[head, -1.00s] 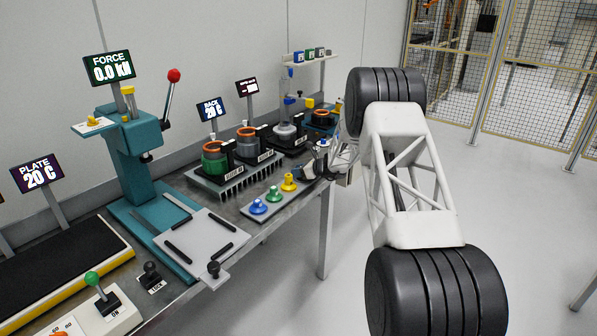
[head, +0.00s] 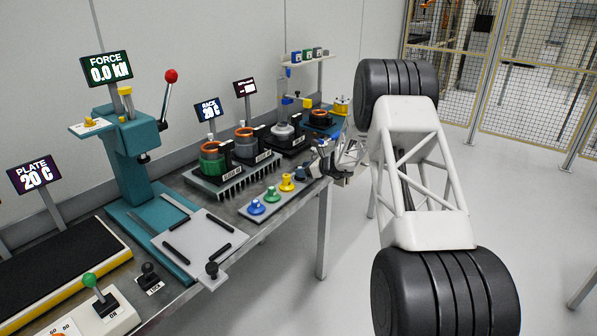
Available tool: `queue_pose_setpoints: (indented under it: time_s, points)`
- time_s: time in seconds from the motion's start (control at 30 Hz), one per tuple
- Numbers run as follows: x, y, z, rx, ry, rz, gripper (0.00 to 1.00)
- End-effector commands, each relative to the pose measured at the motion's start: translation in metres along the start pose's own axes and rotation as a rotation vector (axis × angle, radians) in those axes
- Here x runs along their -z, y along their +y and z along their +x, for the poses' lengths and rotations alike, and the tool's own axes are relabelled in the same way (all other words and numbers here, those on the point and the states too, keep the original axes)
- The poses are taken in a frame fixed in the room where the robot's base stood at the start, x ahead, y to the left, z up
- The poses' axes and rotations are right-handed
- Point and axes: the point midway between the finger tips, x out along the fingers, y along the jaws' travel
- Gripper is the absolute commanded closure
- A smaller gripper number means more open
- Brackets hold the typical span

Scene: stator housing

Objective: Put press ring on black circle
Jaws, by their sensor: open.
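My gripper (head: 322,165) is open at the right end of a grey tray (head: 265,217) on the bench. It is small in view and partly hidden by my own arm. The tray holds a row of knob-like parts: a blue one (head: 257,207), a green one (head: 272,194), a yellow one (head: 287,182) and a dark blue one (head: 301,173) closest to my gripper. I cannot tell which part is the press ring. I cannot clearly make out a black circle.
A teal press (head: 135,150) with a red-knobbed lever stands left of a grey plate (head: 207,242). Behind the tray, a heat-sink rack (head: 232,178) holds copper-wound housings. A blue stand (head: 318,130) is further back. The floor right of the bench is open.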

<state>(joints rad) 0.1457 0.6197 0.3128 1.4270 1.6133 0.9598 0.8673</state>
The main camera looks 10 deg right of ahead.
Motion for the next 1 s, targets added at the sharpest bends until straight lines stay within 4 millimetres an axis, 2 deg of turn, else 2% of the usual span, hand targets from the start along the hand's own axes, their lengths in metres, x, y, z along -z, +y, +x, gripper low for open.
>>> queue_pose_setpoints:
  time_s: [0.3, 0.5, 0.7, 1.0]
  points:
    - [-0.001, -0.001, -0.053, 0.002, 0.0, 0.0, 0.42]
    - [-0.001, 0.0, -0.073, 0.001, 0.001, -0.001, 0.42]
    - [0.0, 0.0, -0.081, 0.0, 0.0, 0.0, 0.42]
    - [0.0, 0.0, -0.081, 0.0, 0.0, -0.001, 0.42]
